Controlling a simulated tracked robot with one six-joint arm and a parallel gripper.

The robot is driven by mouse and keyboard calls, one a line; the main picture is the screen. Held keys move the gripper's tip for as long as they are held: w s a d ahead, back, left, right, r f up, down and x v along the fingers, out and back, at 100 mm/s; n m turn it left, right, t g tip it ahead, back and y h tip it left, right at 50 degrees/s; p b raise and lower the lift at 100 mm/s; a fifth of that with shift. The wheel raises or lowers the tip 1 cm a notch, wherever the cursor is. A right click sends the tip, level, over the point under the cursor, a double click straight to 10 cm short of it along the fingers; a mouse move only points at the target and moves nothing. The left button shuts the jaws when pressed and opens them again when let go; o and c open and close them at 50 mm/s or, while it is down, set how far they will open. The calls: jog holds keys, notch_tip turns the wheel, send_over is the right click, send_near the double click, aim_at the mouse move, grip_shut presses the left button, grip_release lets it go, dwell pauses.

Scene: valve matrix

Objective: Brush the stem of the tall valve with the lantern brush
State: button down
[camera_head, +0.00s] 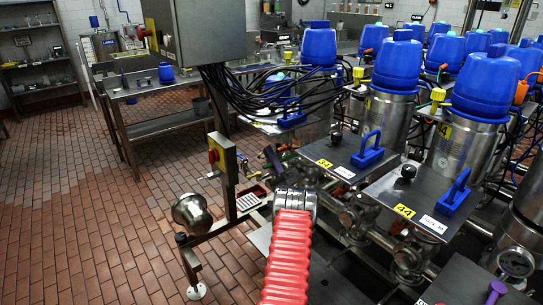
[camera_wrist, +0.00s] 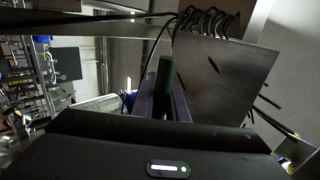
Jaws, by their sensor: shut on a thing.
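In the wrist view my gripper (camera_wrist: 163,107) has purple-grey fingers shut around a dark green cylinder (camera_wrist: 166,72). It looks like the handle of the lantern brush; no bristles are visible. I cannot tell which is the tall valve, and no stem is clearly visible.
A grey control box (camera_head: 195,32) with black cables hangs at the top centre. Steel plates with blue handles, such as the one labelled 34 (camera_head: 345,160), lie right of my arm. A steel bench (camera_head: 165,122) stands behind. Tiled floor (camera_head: 85,215) is clear at left.

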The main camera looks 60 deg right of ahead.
jog(key=shift+w+a, duration=0.45)
jog(key=shift+a, duration=0.45)
jog(key=shift+w+a, duration=0.45)
jog(key=shift+a, duration=0.4)
jog(key=shift+w+a, duration=0.45)
jog(key=shift+a, duration=0.45)
jog(key=shift+s, duration=0.1)
